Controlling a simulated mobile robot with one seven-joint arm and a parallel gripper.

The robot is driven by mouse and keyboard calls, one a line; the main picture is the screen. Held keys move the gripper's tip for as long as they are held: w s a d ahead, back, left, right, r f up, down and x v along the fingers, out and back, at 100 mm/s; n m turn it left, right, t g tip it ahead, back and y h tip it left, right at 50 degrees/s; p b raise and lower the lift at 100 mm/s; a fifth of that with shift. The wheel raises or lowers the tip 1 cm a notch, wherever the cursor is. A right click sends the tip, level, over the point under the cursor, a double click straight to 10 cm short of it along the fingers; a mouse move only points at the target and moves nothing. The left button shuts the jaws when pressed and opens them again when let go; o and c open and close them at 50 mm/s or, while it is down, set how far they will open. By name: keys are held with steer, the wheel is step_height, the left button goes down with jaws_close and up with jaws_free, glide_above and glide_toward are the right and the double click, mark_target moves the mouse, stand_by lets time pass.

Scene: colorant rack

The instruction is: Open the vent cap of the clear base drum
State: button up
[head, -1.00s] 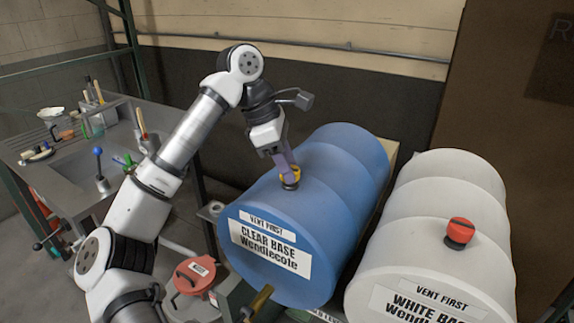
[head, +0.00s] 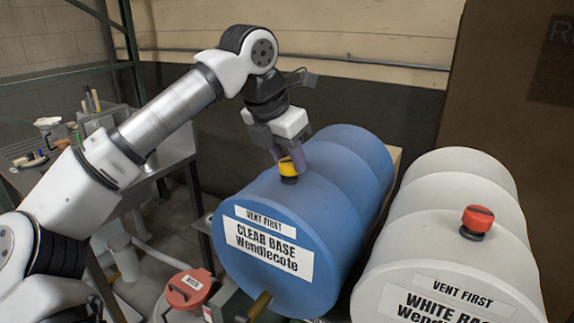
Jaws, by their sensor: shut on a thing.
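The clear base drum (head: 318,195) is a blue drum lying on its side, with a "VENT FIRST" and "CLEAR BASE Wendlecote" label on its front end. Its yellow vent cap (head: 287,167) sits on a dark neck on top of the drum. My gripper (head: 288,160) comes down from above and is shut on the yellow cap, with its purplish fingers on either side. The fingers hide part of the cap. I cannot tell how far the cap is turned.
A white drum (head: 450,215) with a red cap (head: 477,220) lies to the right. A brass tap (head: 260,305) sticks out below the blue drum's front. A red-lidded can (head: 188,288) stands at lower left. A cluttered grey bench (head: 165,155) is at the left.

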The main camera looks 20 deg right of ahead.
steer(key=n+b, duration=0.1)
steer(key=n+t+y+b, duration=0.1)
steer(key=n, duration=0.1)
steer(key=shift+f+n, duration=0.2)
steer(key=shift+n, duration=0.1)
steer(key=shift+s+d+r+n+t+y+b, duration=0.1)
steer(key=shift+n+t+y+b, duration=0.4)
steer(key=shift+n, duration=1.2)
steer(key=o, duration=1)
steer(key=shift+r, duration=0.15)
steer(key=v, duration=1.3)
steer(key=shift+d+r+p, duration=0.15)
steer(key=shift+r+p, duration=0.2)
steer(key=shift+s, duration=0.1)
